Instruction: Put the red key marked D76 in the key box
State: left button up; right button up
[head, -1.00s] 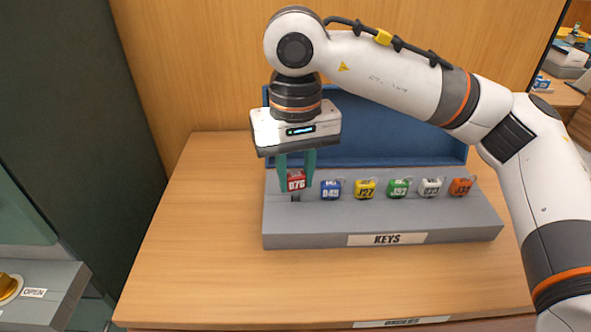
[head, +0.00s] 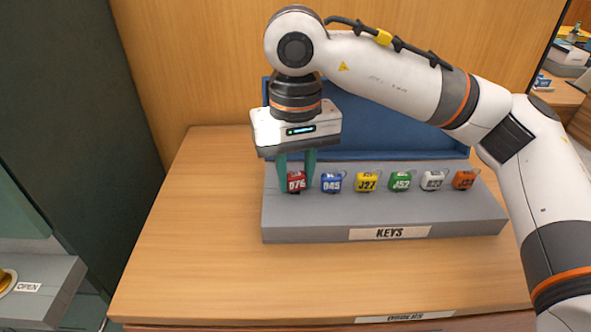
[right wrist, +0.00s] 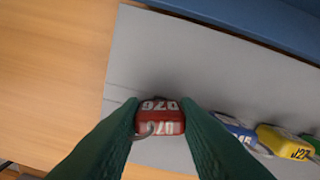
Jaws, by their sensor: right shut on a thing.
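The red key marked D76 (head: 296,182) is between the fingers of my right gripper (head: 296,184). It is at the left end of the grey key box (head: 385,212), level with the other keys, and its underside seems to meet the box top. In the right wrist view the red key (right wrist: 160,118) shows its D76 marking and a ring between the two green fingers (right wrist: 160,122). The slot under it is hidden. My left gripper is not in view.
In the box, a blue key (head: 331,182), a yellow key (head: 367,182) and green, white and orange keys stand in a row to the right. The blue raised lid (head: 400,146) is behind. Bare wooden counter (head: 200,220) lies to the left and in front.

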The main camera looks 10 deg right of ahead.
jog(key=o, duration=1)
